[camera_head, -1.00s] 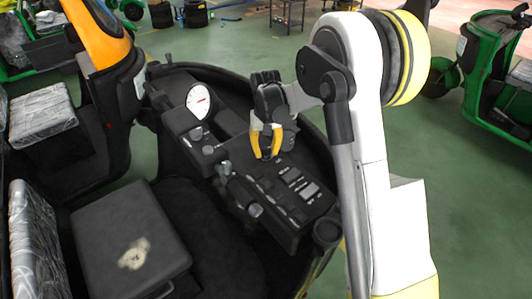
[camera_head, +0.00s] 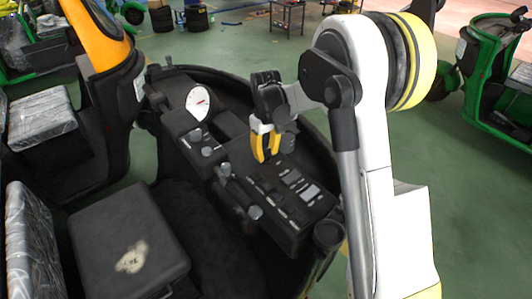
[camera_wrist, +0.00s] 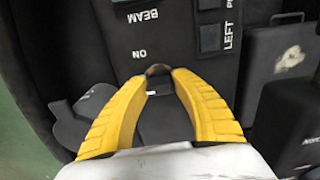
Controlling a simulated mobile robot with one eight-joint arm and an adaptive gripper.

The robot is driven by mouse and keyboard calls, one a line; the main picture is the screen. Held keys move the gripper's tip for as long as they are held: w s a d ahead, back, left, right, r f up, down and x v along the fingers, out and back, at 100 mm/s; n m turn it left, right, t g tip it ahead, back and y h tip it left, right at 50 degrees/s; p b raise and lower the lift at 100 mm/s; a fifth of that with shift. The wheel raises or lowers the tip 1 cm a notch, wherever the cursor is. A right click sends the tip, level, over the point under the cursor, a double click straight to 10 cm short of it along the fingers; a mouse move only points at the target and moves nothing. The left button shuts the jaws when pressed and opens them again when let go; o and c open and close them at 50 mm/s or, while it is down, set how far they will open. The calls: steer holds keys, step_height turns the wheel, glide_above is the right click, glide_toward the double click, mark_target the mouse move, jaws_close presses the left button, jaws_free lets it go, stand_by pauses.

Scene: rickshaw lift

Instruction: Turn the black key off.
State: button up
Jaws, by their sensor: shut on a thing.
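My gripper (camera_head: 266,159) points down at the black dashboard panel (camera_head: 290,192), just behind the row of switches. Its yellow fingers also show in the wrist view (camera_wrist: 158,72), with their tips closed around a small dark, rounded piece, the black key (camera_wrist: 158,69). Only the key's top shows between the fingertips; the rest is hidden. The printed word ON stands just beyond the tips in the wrist view. In the head view the fingers hide the key.
A white round gauge (camera_head: 198,102) and several knobs stand left of my gripper. A lever (camera_head: 238,192) is close by at the lower left.

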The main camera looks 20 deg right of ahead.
mark_target(266, 150)
steer(key=o, duration=1.2)
steer(key=shift+r, duration=0.1)
step_height(266, 150, up, 12)
steer(key=shift+f, duration=0.1)
